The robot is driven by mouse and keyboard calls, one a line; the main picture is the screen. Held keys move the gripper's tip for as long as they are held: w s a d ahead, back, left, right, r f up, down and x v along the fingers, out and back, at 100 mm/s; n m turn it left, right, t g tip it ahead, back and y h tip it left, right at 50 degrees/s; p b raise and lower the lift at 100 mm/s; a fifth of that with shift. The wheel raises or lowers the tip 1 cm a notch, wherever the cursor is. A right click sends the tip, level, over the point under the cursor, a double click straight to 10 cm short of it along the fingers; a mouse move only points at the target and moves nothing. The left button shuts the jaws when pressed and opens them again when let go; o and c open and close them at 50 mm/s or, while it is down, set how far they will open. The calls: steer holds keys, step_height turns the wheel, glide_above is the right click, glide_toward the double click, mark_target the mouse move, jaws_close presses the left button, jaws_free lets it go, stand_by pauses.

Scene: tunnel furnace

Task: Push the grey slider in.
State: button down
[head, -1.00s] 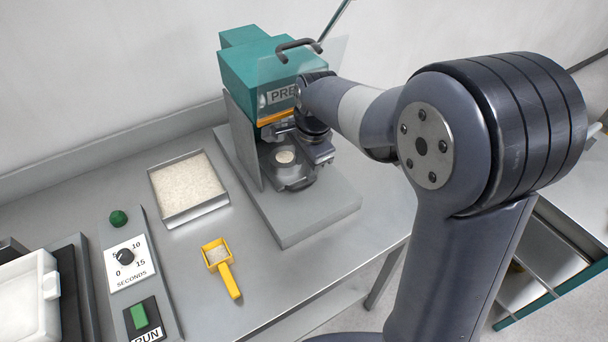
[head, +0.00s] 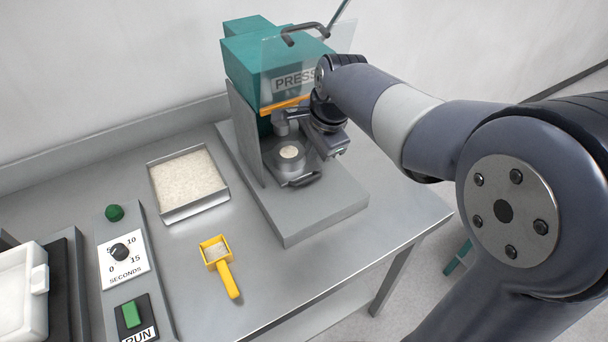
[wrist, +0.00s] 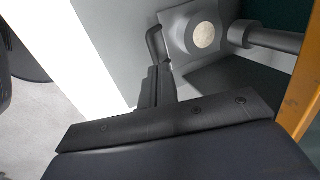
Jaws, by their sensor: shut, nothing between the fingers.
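The grey slider (head: 291,165) sits low in the front of the teal press (head: 257,66), with a pale round disc on it and a dark handle (head: 303,181) at its front. In the wrist view the slider (wrist: 180,42) is at the top, with its bent dark handle (wrist: 153,42) to the left. My gripper (head: 338,145) is shut and empty, just right of the slider. Its fingers show in the wrist view (wrist: 157,84), just below the handle. I cannot tell whether they touch it.
A clear guard (head: 320,50) with a dark handle is raised at the press front. To the left are a tray of white grains (head: 158,207), a yellow scoop (head: 229,280) and a control panel (head: 108,220) with dial and green RUN switch. The front right bench is clear.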

mark_target(293, 159)
steer(key=w+f+t+y+b, duration=0.1)
steer(key=f+b, duration=0.2)
steer(key=b, duration=0.1)
steer(key=w+a+f+t+y+b, duration=0.1)
steer(key=w+f+t+b, duration=0.1)
steer(key=f+b, duration=0.2)
steer(key=w+a+f+t+b, duration=0.1)
steer(key=f+b, duration=0.3)
steer(key=b, duration=0.1)
steer(key=shift+w+a+t+y, duration=0.25)
steer(key=shift+t+y, duration=0.15)
steer(key=shift+r, duration=0.1)
steer(key=shift+w+a+r, duration=0.1)
steer(key=shift+w+a, duration=0.1)
steer(key=shift+w, duration=0.1)
steer(key=shift+w+a+p, duration=0.45)
steer(key=shift+w, duration=0.25)
steer(key=shift+w+a+p, duration=0.45)
steer(key=shift+w, duration=0.2)
steer(key=shift+r, duration=0.15)
